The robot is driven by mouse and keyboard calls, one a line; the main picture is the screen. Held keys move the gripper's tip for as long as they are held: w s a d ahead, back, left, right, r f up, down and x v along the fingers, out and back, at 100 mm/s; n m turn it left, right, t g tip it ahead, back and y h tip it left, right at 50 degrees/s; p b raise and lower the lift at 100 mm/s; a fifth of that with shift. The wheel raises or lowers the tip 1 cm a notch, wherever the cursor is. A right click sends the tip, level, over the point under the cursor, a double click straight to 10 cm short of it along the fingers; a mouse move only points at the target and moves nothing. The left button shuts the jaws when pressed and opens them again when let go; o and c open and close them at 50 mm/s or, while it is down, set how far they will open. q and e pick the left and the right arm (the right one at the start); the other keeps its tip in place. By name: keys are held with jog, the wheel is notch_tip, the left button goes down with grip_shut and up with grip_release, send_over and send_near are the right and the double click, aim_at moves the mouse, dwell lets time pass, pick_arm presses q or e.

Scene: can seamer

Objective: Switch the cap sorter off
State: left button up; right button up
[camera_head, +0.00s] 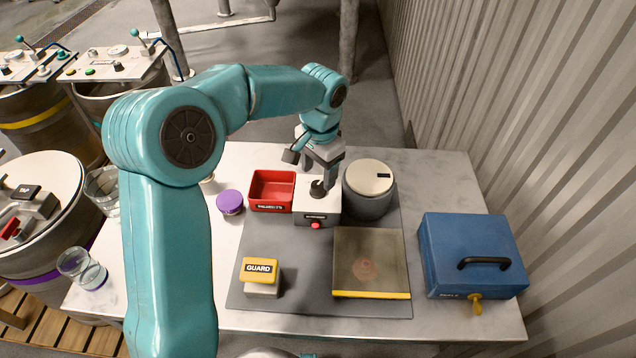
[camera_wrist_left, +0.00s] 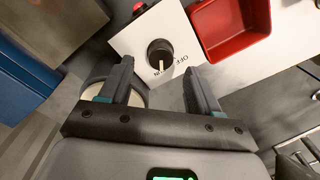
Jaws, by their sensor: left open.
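The cap sorter is a white box (camera_head: 316,205) with a grey front and a red button (camera_head: 315,226), beside a grey drum (camera_head: 369,197) with a pale lid. On its top is a black rotary knob (camera_head: 317,189); it also shows in the left wrist view (camera_wrist_left: 160,50). The knob's white pointer aims towards my gripper in that view. Lettering beside it reads upside down, with OFF to the pointer's right. My left gripper (camera_wrist_left: 158,68) is open and empty, its two fingers pointing at the knob from above, apart from it. My right gripper is not in view.
A red bin (camera_head: 272,190) adjoins the sorter's left side. A purple-lidded jar (camera_head: 230,202), a yellow GUARD block (camera_head: 260,276), a plate with a yellow edge (camera_head: 371,262) and a blue case (camera_head: 472,253) stand on the table. A corrugated wall (camera_head: 540,120) bounds the right.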

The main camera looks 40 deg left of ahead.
aim_at(318, 184)
pick_arm(q)
jog(key=shift+w+a+f, duration=0.1)
jog(key=shift+w+f, duration=0.05)
jog(key=shift+f, duration=2.2)
jog(key=c, duration=1.1)
jog(key=shift+o, duration=0.2)
jog(key=n+b, duration=0.1)
jog(key=n, duration=0.4)
jog(key=shift+n, duration=0.4)
jog(key=n, duration=0.5)
jog(key=shift+w+r+n, duration=0.1)
jog(key=shift+n, duration=0.6)
